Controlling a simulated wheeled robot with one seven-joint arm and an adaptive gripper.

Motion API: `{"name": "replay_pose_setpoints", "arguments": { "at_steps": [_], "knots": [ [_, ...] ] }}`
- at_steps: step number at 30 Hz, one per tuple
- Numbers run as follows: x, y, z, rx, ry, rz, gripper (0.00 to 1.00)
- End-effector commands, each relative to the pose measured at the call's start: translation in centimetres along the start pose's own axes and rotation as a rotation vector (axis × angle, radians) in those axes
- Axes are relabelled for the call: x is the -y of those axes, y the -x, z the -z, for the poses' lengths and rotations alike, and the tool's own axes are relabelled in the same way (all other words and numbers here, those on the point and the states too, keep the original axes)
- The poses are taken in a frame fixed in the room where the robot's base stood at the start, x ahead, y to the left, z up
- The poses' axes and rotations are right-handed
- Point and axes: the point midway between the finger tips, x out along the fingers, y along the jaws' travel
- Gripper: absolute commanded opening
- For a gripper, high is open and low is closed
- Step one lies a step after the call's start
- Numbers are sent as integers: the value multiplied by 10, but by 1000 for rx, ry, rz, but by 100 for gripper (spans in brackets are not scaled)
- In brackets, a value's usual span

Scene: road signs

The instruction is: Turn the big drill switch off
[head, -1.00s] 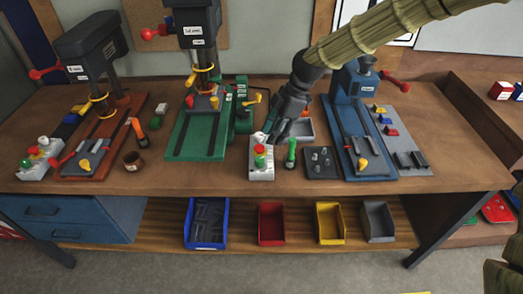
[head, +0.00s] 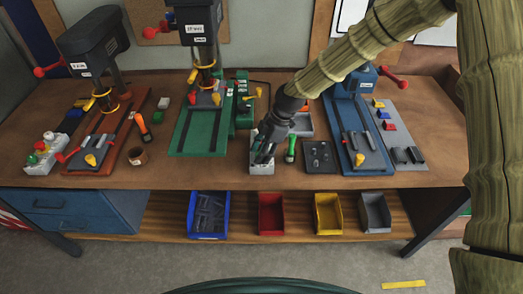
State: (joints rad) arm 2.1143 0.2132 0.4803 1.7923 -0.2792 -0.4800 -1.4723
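A grey switch box (head: 262,169) sits near the front edge of the workbench, right of the green drill press (head: 205,130). My gripper (head: 264,152) points down over this box, at or just above its top. It hides the box's buttons, and I cannot tell whether it touches them. Its fingers are dark and small here, so their opening is unclear. A second switch box (head: 40,155) with red and green buttons stands at the far left, beside the red-based drill press (head: 100,140). A blue drill press (head: 358,140) stands at the right. The drill labels are too small to read.
A green-handled tool (head: 291,149) and a dark tray (head: 319,155) stand just right of my gripper. A brown cup (head: 137,156) and an orange-handled tool (head: 143,127) lie to the left. Blue, red, yellow and grey bins (head: 209,215) sit on the lower shelf.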

Motion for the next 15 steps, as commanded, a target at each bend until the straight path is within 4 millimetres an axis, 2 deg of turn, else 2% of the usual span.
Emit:
{"name": "replay_pose_setpoints", "arguments": {
  "at_steps": [7, 12, 15],
  "knots": [
    [0, -1, 0, 0, 0, 0, 38],
    [0, 0, 0, 0, 0, 0, 7],
    [0, 0, 0, 0, 0, 0, 6]
  ]
}}
